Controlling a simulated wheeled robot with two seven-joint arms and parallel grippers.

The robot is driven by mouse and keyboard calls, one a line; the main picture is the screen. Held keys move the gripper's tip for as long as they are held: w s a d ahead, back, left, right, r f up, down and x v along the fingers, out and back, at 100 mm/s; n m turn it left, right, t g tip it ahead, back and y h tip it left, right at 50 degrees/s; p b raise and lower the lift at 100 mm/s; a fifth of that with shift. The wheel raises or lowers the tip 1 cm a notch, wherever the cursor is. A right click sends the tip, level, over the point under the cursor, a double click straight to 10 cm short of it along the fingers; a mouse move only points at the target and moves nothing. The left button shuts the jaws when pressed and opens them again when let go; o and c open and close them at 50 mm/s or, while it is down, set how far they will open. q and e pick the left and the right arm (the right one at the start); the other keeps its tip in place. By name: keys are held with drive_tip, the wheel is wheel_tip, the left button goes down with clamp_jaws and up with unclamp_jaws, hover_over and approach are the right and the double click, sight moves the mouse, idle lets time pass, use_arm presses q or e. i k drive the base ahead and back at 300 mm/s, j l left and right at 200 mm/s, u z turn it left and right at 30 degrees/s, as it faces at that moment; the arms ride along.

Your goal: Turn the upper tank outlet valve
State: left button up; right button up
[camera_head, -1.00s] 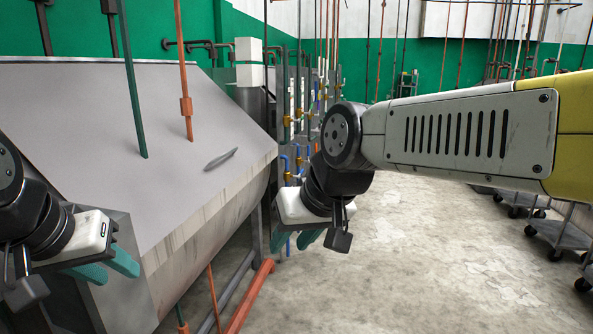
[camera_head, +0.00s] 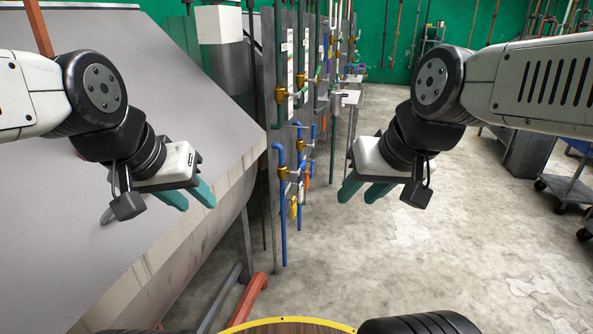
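Upright pipes with valves stand in a row beyond the tank. The nearest pipe has an upper brass valve (camera_head: 281,95) and a lower brass valve (camera_head: 284,173) on blue piping. I cannot tell for sure which is the upper tank outlet valve. My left gripper (camera_head: 190,194) is in front of the tank's sloped lid, left of the valves, with its teal fingers apart and empty. My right gripper (camera_head: 364,191) is right of the valves over the floor, its teal fingers apart and empty. Neither gripper touches a valve.
The large grey tank (camera_head: 190,255) with its slanted lid fills the left side. An orange pipe (camera_head: 246,302) runs low beside it. Carts (camera_head: 568,188) stand at the right. The concrete floor (camera_head: 430,265) in the middle is clear.

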sight(302, 164)
drive_tip(key=i+l+z, duration=0.1)
drive_tip(key=i, duration=0.3)
drive_tip(key=i+l, duration=0.1)
drive_tip(key=i, duration=0.25)
drive_tip(key=i+l, duration=0.15)
drive_tip(key=i, duration=0.3)
drive_tip(key=i+l+u, duration=0.15)
drive_tip(key=i, duration=0.35)
drive_tip(key=i+l, duration=0.25)
drive_tip(key=i, duration=0.2)
drive_tip(key=j+z, duration=0.1)
drive_tip(key=j, duration=0.15)
